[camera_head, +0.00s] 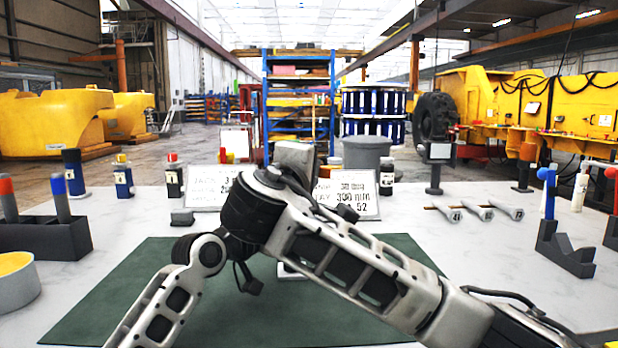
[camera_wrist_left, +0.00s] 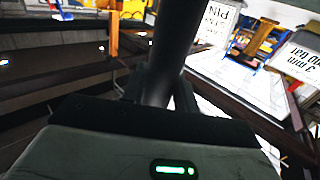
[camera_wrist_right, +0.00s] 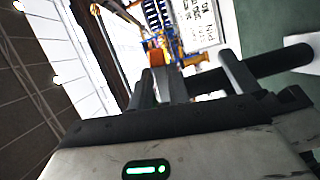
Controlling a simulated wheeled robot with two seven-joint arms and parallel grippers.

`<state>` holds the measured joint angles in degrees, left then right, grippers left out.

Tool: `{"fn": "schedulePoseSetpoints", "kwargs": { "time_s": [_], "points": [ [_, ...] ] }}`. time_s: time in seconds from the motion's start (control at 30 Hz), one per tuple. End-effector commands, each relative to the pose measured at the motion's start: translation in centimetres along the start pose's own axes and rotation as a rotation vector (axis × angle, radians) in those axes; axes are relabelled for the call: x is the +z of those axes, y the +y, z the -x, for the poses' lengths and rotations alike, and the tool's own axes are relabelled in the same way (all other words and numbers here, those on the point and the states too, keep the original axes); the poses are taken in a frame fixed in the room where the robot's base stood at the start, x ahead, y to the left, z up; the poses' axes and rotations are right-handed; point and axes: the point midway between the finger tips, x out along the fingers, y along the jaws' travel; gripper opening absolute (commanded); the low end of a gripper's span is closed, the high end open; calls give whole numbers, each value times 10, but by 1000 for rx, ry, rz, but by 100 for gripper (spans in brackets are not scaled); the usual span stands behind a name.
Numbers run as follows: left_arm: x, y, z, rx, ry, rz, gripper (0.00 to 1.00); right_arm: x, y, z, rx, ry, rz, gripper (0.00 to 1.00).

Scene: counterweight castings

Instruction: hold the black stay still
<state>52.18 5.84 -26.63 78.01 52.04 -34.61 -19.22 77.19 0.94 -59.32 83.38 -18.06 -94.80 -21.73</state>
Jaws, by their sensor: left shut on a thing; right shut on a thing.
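The black stay (camera_wrist_left: 178,40) shows in the left wrist view as a dark round rod standing up from between the fingers of my left gripper (camera_wrist_left: 160,95), which is shut on it. In the right wrist view a dark rod (camera_wrist_right: 282,62), seemingly the same stay, runs in from the right to the fingers of my right gripper (camera_wrist_right: 192,85), which is shut on it. In the head view my arms cross over the middle of the table and hide the stay and both gripper tips. I cannot tell its ends or whether it touches anything.
A green mat (camera_head: 110,290) lies under my arms. Sign boards (camera_head: 357,194) and several bottles (camera_head: 123,177) stand behind. A dark holder with pegs (camera_head: 45,238) is at left, a dark bracket (camera_head: 562,250) at right.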

Motion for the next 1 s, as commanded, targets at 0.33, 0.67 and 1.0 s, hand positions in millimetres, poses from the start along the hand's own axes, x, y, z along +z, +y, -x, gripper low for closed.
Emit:
{"fn": "schedulePoseSetpoints", "kwargs": {
  "time_s": [0.33, 0.67, 1.0],
  "points": [
    [2, 0, 0, 0, -5, 1, 0, -1, 3, 1, 45, 4, 106, 0],
    [2, 0, 0, 0, -5, 1, 0, -1, 4, 1, 51, 4, 119, 0],
    [2, 0, 0, 0, -5, 0, 0, -1, 4, 1, 50, 3, 117, 40]
  ]
}}
